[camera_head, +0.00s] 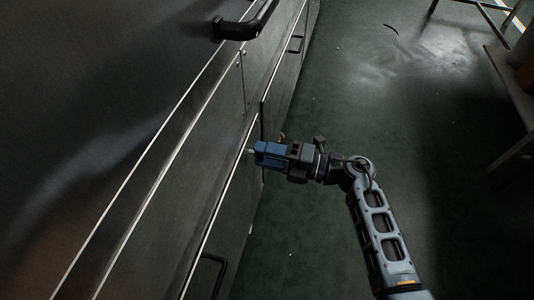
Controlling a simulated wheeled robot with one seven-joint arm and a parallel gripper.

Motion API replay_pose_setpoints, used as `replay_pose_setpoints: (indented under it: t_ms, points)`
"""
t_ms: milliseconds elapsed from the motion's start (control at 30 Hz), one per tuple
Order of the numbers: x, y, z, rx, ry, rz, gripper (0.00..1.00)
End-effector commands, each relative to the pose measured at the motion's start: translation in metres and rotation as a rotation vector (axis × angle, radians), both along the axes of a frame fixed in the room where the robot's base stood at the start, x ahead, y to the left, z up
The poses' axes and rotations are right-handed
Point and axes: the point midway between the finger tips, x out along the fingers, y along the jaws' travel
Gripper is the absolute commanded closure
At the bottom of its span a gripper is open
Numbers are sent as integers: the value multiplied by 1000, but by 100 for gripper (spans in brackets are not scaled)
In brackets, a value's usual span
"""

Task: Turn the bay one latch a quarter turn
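My gripper (252,151), with a blue body, reaches in from the right. Its tip is at or very close to the dark panel front (225,145) of the dryer. I cannot tell whether it touches the panel. The fingers are too small in this view to show whether they are open or shut. I cannot make out the bay one latch; it may be hidden by the gripper or too small and dark to tell. A small brownish part (282,137) shows just behind the gripper, and I cannot tell what it is.
Open dark green floor (330,100) lies right of the dryer. A bench (515,95) stands at the right edge.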

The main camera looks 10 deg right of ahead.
Motion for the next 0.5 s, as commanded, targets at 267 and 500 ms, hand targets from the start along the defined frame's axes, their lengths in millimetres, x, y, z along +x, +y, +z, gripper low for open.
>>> replay_pose_setpoints:
  t_ms: [267, 500]
  points:
    - [-1, 1, -1, -1, 1, 2, 30]
    - [0, -1, 0, 0, 1, 0, 30]
